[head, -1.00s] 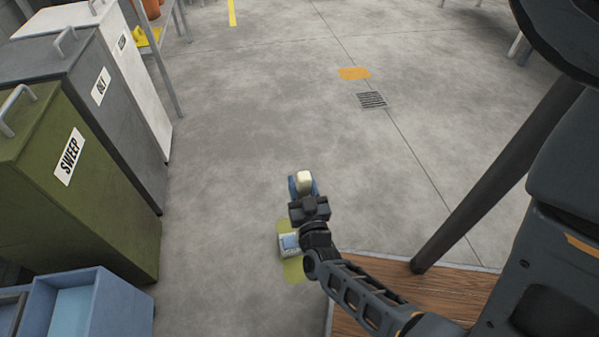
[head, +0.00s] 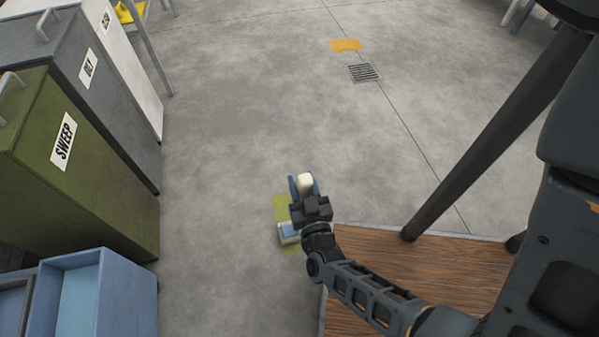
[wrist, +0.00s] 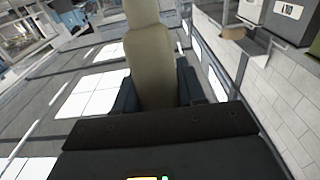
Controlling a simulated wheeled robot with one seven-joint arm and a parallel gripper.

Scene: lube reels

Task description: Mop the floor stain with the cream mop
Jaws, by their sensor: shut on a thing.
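The cream mop shows as a cream, rounded piece (head: 306,180) between the blue fingers of my gripper (head: 304,187) in the head view. My gripper is shut on it. In the wrist view the cream piece (wrist: 152,62) stands up from between the fingers and narrows toward the top. A yellow-green stain (head: 281,207) lies on the grey floor, left of and partly behind my gripper. A small pale block with a blue top (head: 289,233) shows over the stain beside my wrist; I cannot tell whether it belongs to the mop. Any contact with the floor is hidden.
A wooden top (head: 400,265) with a dark post (head: 495,135) is at the right. An olive SWEEP bin (head: 95,170), a grey bin (head: 105,75) and a blue open box (head: 110,300) line the left. An orange patch (head: 345,45) and drain (head: 364,73) lie ahead on clear floor.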

